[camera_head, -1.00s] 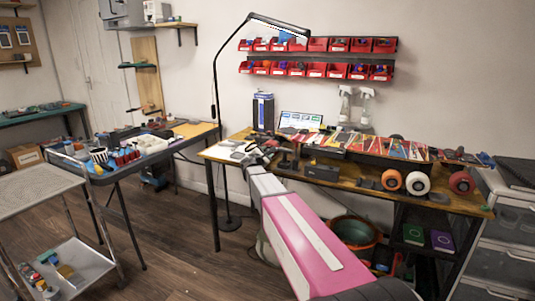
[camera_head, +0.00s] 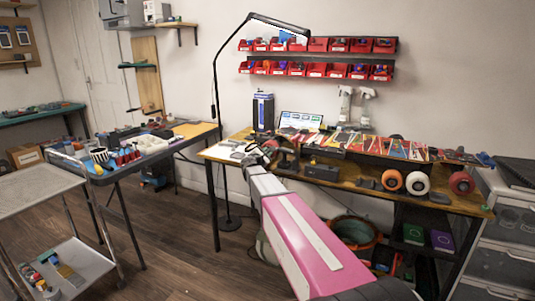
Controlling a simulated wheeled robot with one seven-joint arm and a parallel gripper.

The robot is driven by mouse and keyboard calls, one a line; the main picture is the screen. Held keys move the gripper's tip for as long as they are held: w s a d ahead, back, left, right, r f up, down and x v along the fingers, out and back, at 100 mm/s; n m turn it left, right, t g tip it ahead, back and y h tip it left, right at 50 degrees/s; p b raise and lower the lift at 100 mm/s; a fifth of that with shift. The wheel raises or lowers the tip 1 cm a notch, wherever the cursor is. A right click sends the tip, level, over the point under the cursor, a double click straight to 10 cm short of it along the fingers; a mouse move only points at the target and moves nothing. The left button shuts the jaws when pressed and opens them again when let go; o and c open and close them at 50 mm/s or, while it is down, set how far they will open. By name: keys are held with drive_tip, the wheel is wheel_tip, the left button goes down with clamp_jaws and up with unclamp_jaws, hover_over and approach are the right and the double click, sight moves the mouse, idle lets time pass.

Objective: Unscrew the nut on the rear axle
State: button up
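A skateboard (camera_head: 375,147) with a colourful patterned deck lies upside down or on a stand along the workbench (camera_head: 350,182). Wheels show at its right end: a white-faced wheel (camera_head: 417,183), an orange-rimmed wheel (camera_head: 391,180) and a red wheel (camera_head: 461,183). The axle nut is too small to make out. My pink and white arm reaches from the bottom right to the bench's left part. My gripper (camera_head: 272,150) is at the bench's left end, near small dark parts (camera_head: 288,158). Its fingers are too small and partly hidden to read.
A black lamp (camera_head: 229,222) stands left of the bench. A side table (camera_head: 170,146) with tools and a metal cart (camera_head: 45,190) are farther left. Grey drawers (camera_head: 500,245) stand at the right. Red bins (camera_head: 318,70) hang on the wall. Floor between the cart and bench is clear.

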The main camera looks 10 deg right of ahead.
drive_tip(key=n, duration=0.4)
drive_tip(key=shift+n, duration=0.7)
drive_tip(key=n, duration=0.3)
drive_tip(key=shift+n, duration=1.3)
drive_tip(key=shift+n, duration=0.8)
drive_tip(key=n, duration=0.4)
